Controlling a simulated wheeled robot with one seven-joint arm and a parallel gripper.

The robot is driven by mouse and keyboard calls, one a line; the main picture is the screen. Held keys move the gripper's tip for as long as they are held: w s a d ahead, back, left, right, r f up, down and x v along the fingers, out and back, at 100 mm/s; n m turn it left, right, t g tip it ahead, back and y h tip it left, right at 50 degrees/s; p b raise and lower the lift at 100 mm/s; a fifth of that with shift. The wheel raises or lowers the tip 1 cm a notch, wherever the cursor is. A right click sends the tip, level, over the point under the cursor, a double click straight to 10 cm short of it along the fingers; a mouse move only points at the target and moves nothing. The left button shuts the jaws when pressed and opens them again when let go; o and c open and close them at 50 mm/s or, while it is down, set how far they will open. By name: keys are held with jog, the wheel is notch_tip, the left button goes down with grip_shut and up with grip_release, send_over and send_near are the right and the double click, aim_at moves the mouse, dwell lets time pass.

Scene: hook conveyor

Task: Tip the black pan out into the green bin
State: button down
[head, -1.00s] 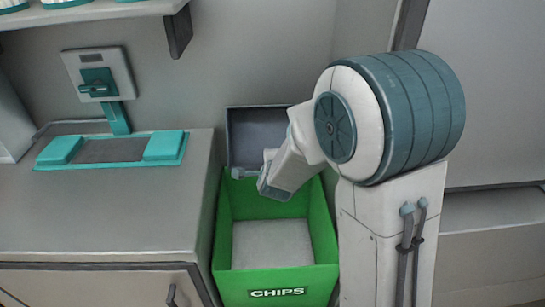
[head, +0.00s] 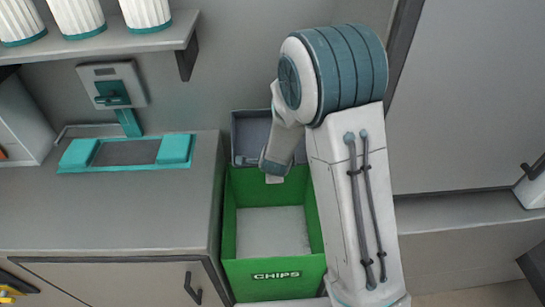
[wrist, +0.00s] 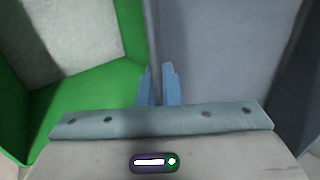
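The green bin (head: 270,268), marked CHIPS, stands on the floor to the right of the counter. In the wrist view, the pan (wrist: 215,50) fills the right side and looks empty, while the green bin (wrist: 95,95) is at the left. My gripper (wrist: 160,85) has its blue fingers close together on either side of the pan's edge.
A grey counter (head: 100,220) stands left of the bin and carries a teal-edged scale (head: 125,152). White ribbed canisters (head: 75,15) stand on the shelf above. My arm stands close along the bin's right side. A low ledge (head: 460,210) lies at the right.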

jog(key=shift+s+r+g+p, duration=0.25)
jog(key=shift+r+g+p, duration=0.95)
jog(key=shift+p, duration=2.8)
jog(key=r+g+p, duration=0.1)
jog(key=p, duration=0.4)
jog(key=s+r+g+p, duration=0.1)
jog(key=p, duration=0.4)
jog(key=shift+r+g, duration=0.3)
jog(key=shift+r, duration=0.1)
jog(key=shift+f+g, duration=0.25)
jog(key=shift+g, duration=0.05)
jog(key=shift+s+r+g, duration=0.2)
jog(key=shift+r+g, duration=0.3)
jog(key=shift+s+r+g, duration=0.2)
jog(key=shift+r+g, duration=0.25)
jog(key=shift+g, duration=0.05)
jog(key=shift+b, duration=0.3)
